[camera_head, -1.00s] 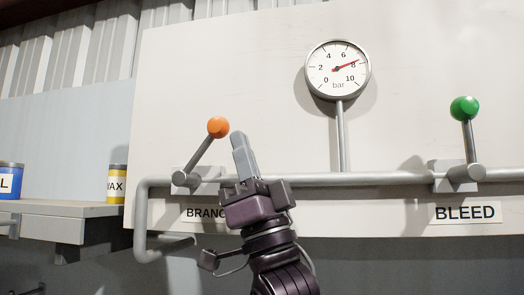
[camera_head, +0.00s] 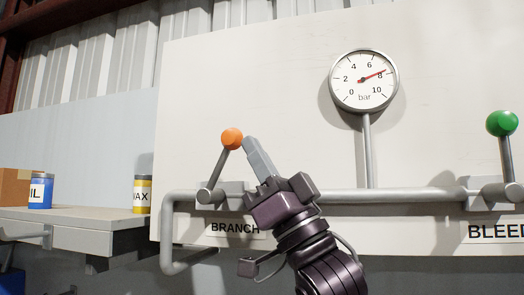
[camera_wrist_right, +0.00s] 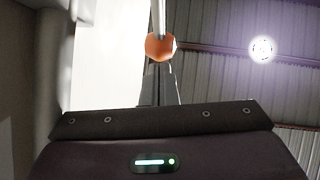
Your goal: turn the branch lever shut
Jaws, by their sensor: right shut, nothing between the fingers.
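The branch lever is a grey rod with an orange ball (camera_head: 232,138) at its top end. It stands mostly upright, leaning a little right from its pivot (camera_head: 205,196) on the pipe, above the BRANCH label (camera_head: 235,228). My right gripper (camera_head: 249,143) is shut and empty. Its fingertips are right beside the ball on its right side, seemingly touching it. In the right wrist view the orange ball (camera_wrist_right: 160,46) shows just beyond the fingertips (camera_wrist_right: 158,70). My left gripper is not in view.
A pressure gauge (camera_head: 364,80) reads between 7 and 8 bar. A green-topped bleed lever (camera_head: 502,124) is at the far right. A grey pipe (camera_head: 400,195) runs along the pale panel. A shelf (camera_head: 70,228) at left holds a blue can (camera_head: 41,190) and a yellow can (camera_head: 143,195).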

